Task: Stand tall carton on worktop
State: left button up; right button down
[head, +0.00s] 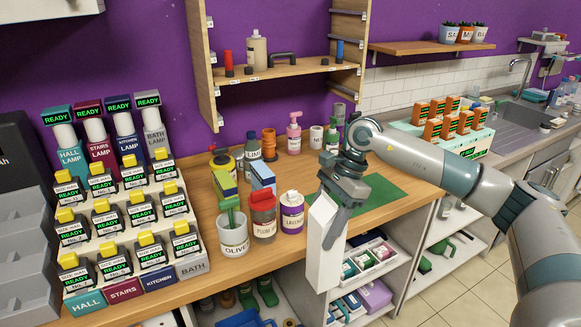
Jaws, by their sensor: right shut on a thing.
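The tall carton (321,248) is a plain white upright box, slightly tilted in the head view. My right gripper (340,203) is shut on its upper part, with the arm coming in from the right. The carton hangs across the front edge of the wooden worktop (384,214) in the picture, and its lower end shows in front of the shelves below. I cannot tell a gap between carton and worktop edge. My left gripper is not in view.
A green mat (378,190) lies clear behind the carton. A wooden wall shelf (285,69) hangs above.

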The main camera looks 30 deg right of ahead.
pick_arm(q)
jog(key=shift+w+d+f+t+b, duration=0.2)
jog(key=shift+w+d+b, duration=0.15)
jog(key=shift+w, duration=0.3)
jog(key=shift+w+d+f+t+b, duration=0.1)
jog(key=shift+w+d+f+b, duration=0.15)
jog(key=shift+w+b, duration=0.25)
pick_arm(e)
jog(key=w+d+r+m+t+h, duration=0.2)
jog(key=d+r+m, duration=0.2)
jog(key=d+m, duration=0.4)
jog(key=w+d+r+m+t+h, duration=0.2)
jog(key=d+r+m, duration=0.1)
jog(key=d+m, duration=0.6)
jog(key=d, duration=0.4)
jog(key=shift+r+m+t+h, duration=0.3)
jog(key=shift+r, duration=0.1)
